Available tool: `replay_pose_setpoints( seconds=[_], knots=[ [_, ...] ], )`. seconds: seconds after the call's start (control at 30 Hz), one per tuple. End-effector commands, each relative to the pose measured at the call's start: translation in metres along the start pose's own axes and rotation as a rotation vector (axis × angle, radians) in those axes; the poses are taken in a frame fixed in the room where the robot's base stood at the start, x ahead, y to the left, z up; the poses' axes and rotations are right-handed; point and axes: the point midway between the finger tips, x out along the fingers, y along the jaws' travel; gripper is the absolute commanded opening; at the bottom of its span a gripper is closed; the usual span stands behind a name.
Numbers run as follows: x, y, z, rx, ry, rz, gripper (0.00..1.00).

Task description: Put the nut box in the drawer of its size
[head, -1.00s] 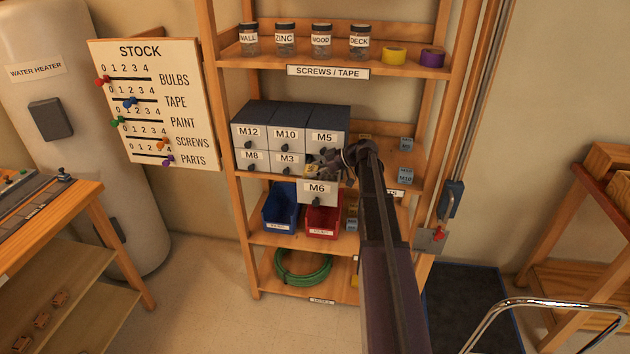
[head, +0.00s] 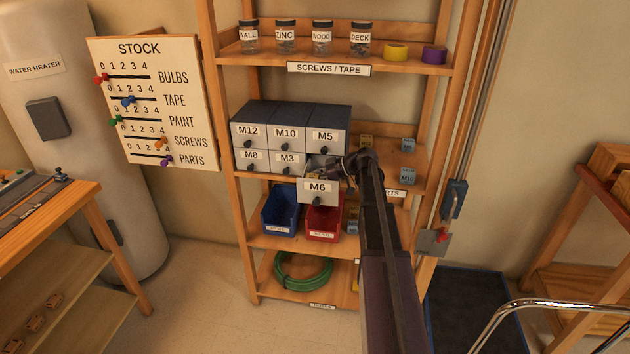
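The M6 drawer (head: 317,191) is pulled out of the lower right of the grey drawer cabinet (head: 262,114). My gripper (head: 328,172) is over the open M6 drawer, close to its opening. Its fingers are small and dark, and I cannot tell whether they are open or shut. No nut box shows clearly in the gripper or the drawer; the drawer front and the gripper hide most of the inside. The M12, M10, M5, M8 and M3 drawers are shut.
Small blue boxes (head: 408,175) and a tan box (head: 366,142) stand on the shelf right of the cabinet, partly behind my arm. A blue bin (head: 281,212) and a red bin (head: 322,224) stand below. Labelled jars (head: 321,39) line the upper shelf.

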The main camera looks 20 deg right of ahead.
Motion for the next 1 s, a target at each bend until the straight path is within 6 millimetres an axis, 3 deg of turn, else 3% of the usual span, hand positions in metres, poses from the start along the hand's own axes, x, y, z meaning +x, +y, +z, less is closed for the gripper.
replay_pose_setpoints(
  seconds=[0.27, 0.3, 0.4, 1.0],
  knots=[
    [0.0013, 0.0001, 0.0031, 0.0, 0.001, 0.0, 0.13],
    [0.0012, 0.0001, 0.0033, 0.0, 0.0, 0.001, 0.77],
    [0.0007, 0.0002, 0.0026, 0.0, 0.0, 0.001, 1.0],
    [-0.0017, 0.0004, -0.0004, 0.001, 0.0, 0.001, 1.0]
  ],
)
